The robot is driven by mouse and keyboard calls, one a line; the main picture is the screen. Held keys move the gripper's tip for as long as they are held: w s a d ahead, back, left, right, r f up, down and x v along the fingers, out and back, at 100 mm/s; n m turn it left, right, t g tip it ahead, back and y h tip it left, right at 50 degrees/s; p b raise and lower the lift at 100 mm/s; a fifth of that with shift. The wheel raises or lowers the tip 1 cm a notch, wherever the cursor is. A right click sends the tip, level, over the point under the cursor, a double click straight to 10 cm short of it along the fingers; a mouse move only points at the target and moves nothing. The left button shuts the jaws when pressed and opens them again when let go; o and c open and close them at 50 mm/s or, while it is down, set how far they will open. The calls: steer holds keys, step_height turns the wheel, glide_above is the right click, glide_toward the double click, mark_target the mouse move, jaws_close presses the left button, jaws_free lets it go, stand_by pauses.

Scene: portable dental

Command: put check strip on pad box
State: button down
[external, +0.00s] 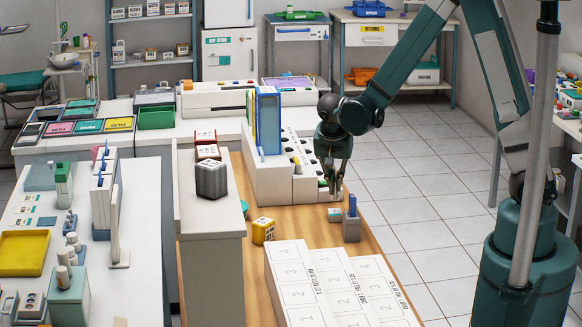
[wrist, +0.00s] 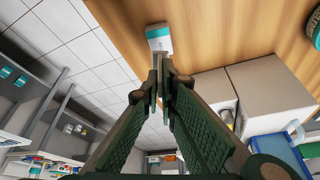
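My gripper (external: 333,194) hangs over the right edge of the wooden table, fingers pointing down. A yellow box (external: 263,231) with a white label sits further left. I cannot tell for certain which of these are the check strip and the pad box.
A white stepped rack (external: 270,181) with blue and green panels stands left of my gripper. White numbered trays (external: 301,291) cover the near table. A dark box (external: 211,181) sits on the raised white shelf. Bare wood (external: 299,222) lies between rack and trays.

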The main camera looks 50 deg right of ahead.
mark_target(335, 195)
steer(key=shift+f, duration=0.1)
steer(key=shift+f, duration=2)
steer(key=shift+f+b, duration=0.2)
steer(key=shift+b, duration=0.25)
steer(key=c, duration=2.7)
jaws_free()
steer(key=shift+r, duration=0.2)
steer(key=p+v, duration=0.1)
steer(key=v, duration=1.1)
steer(key=shift+p, duration=0.4)
